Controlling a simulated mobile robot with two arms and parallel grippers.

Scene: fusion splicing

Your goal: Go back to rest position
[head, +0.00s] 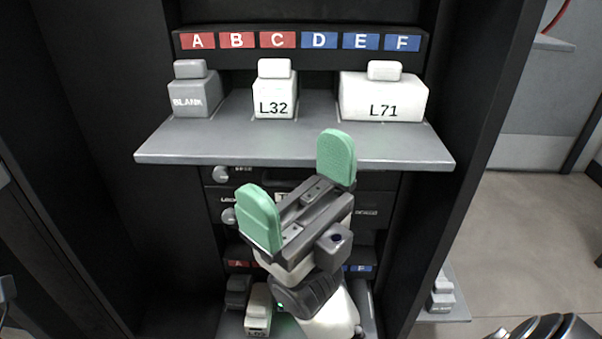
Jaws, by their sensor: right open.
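My right gripper (298,190) is in the middle of the view, just in front of the shelf's front edge. Its two green finger pads stand wide apart with nothing between them. The grey shelf (200,148) behind it bears a grey block marked BLANK (194,95), a white block marked L32 (274,103) and a wider white block marked L71 (384,105). The gripper is apart from these blocks.
A label strip (299,41) with red A, B, C and blue D, E, F runs above the shelf. Below, a lower shelf holds more blocks, including a white one (258,309), partly hidden by my arm. Dark cabinet walls flank both sides. Open floor (535,225) lies at right.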

